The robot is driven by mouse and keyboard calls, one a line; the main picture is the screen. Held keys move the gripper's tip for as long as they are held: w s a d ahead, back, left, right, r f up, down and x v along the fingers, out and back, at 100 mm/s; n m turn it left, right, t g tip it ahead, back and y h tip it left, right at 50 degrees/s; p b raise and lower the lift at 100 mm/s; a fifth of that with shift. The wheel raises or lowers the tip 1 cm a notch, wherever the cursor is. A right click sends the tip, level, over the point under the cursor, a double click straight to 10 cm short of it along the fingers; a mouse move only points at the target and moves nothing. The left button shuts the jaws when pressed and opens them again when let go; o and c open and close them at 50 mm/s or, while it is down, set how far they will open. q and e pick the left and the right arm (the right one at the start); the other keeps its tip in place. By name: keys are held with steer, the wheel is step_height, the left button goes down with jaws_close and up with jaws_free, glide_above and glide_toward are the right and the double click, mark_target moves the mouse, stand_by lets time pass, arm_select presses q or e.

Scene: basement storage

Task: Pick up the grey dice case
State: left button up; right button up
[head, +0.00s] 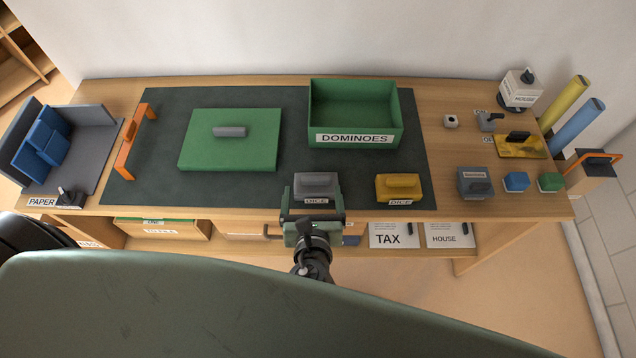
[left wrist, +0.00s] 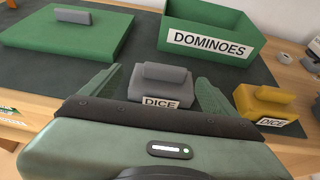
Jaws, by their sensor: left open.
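The grey dice case (head: 316,181) stands on the dark mat near the front edge of the table, with a grey bar handle on top and a DICE label on its front. In the left wrist view the grey dice case (left wrist: 163,84) sits between the fingers. My left gripper (head: 314,199) is open, and its green fingers (left wrist: 160,90) reach along both sides of the case with a gap visible on each side. My right gripper is not in view.
A yellow dice case (head: 399,187) stands close to the right. The green DOMINOES box (head: 355,138) is behind, and a green lid (head: 230,152) with a grey handle lies at back left. An orange handle (head: 136,140) lies along the mat's left side.

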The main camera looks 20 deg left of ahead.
mark_target(316, 180)
arm_select(q)
steer(key=w, duration=0.2)
steer(key=w+f, duration=0.1)
steer(key=shift+w+a+f, duration=0.1)
steer(key=shift+w, duration=0.25)
steer(key=shift+w+a+f, duration=0.2)
steer(key=shift+w+f, duration=0.1)
steer(key=shift+w, duration=0.1)
steer(key=shift+r, duration=0.1)
steer(key=c, duration=1.7)
steer(key=shift+r, duration=0.1)
steer(key=shift+c, duration=0.2)
